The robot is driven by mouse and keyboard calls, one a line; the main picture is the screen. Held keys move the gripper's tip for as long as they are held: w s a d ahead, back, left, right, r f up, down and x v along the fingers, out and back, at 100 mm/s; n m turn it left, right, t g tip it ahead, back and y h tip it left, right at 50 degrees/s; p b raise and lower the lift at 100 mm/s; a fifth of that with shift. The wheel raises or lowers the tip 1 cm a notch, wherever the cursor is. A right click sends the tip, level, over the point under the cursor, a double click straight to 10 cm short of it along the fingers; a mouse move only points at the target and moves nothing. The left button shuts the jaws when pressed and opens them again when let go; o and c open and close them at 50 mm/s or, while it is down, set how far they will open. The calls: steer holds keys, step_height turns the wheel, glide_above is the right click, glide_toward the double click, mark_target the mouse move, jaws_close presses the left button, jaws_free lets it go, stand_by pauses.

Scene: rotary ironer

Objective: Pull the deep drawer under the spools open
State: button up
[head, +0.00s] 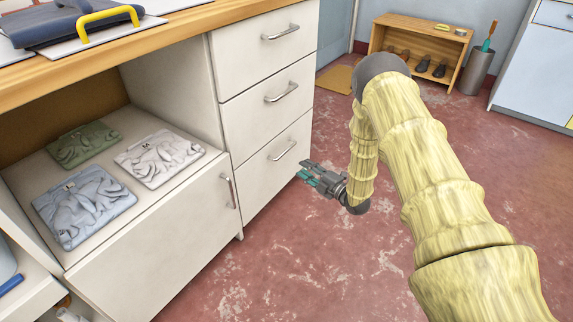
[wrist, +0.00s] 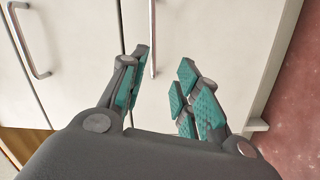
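No spools show in either view. A white stack of three drawers stands at the centre of the head view, all shut. The bottom drawer (head: 276,172) has a bar handle (head: 284,151); this handle (wrist: 152,42) also shows in the wrist view. My gripper (head: 303,173) is in front of the bottom drawer, low and to the right of its handle in the head view. In the wrist view my gripper (wrist: 166,60) is open, teal pads apart and empty. The handle lies just beyond the fingertips, nearer the left finger; contact is not clear.
A cabinet door (head: 160,250) with an upright handle (head: 228,190) is left of the drawers, below a shelf with folded cloths (head: 85,205). A shoe bench (head: 420,40) and bin (head: 478,72) stand at the back. The red floor (head: 330,255) is clear.

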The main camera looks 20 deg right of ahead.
mark_target(286, 151)
steer(key=w+a+n+y+b, duration=0.1)
steer(key=w+b, duration=0.2)
steer(key=w+a+r+n+y+b, duration=0.1)
steer(key=w+a+n+b, duration=0.1)
steer(key=w+b, duration=0.1)
steer(key=w+a+n+y+b, duration=0.1)
steer(key=w+n+b, duration=0.1)
steer(key=w, duration=0.3)
steer(key=shift+a+r+b, duration=0.2)
steer(key=shift+a+b, duration=0.05)
steer(key=shift+b, duration=0.5)
jaws_close()
